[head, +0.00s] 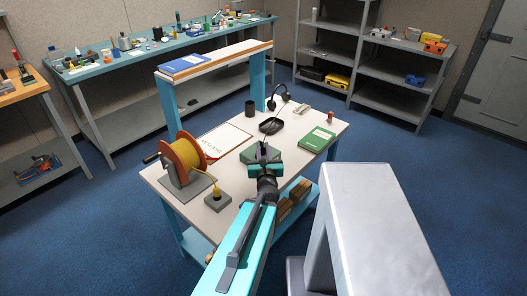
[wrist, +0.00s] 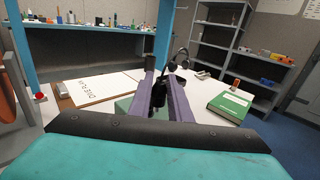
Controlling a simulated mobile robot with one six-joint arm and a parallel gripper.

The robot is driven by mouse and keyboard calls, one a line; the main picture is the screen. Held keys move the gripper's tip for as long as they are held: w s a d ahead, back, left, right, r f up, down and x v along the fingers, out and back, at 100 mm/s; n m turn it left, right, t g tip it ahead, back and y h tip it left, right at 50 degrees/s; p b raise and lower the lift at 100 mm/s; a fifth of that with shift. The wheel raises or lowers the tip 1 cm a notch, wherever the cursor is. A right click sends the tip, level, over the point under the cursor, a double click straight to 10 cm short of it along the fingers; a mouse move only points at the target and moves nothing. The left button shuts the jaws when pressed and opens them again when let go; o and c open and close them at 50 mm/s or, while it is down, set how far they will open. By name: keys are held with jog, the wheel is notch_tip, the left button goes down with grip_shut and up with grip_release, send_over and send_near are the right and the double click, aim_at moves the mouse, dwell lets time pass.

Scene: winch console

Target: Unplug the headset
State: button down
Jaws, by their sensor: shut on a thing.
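The black headset (head: 283,92) stands at the back of the table, and in the wrist view it shows partly behind the fingertips (wrist: 182,55). My gripper (head: 262,147) is over a green box (head: 247,155) near the table's middle. In the wrist view my gripper's two purple fingers (wrist: 163,88) are shut on a dark plug-like piece (wrist: 160,100). The fingers hide much of the green box (wrist: 124,104). I cannot tell whether the plug is in or clear of the box, and its cable cannot be followed.
A black dish (head: 271,126) lies behind my gripper. A green book (head: 318,140) is to the right. A white sheet (head: 222,139) and a winch drum with yellow rope (head: 185,160) are to the left. A dark cup (head: 249,108) and a raised shelf (head: 215,57) stand behind.

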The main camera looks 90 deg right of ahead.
jog(key=shift+r+p, duration=0.55)
jog(key=shift+r, duration=0.35)
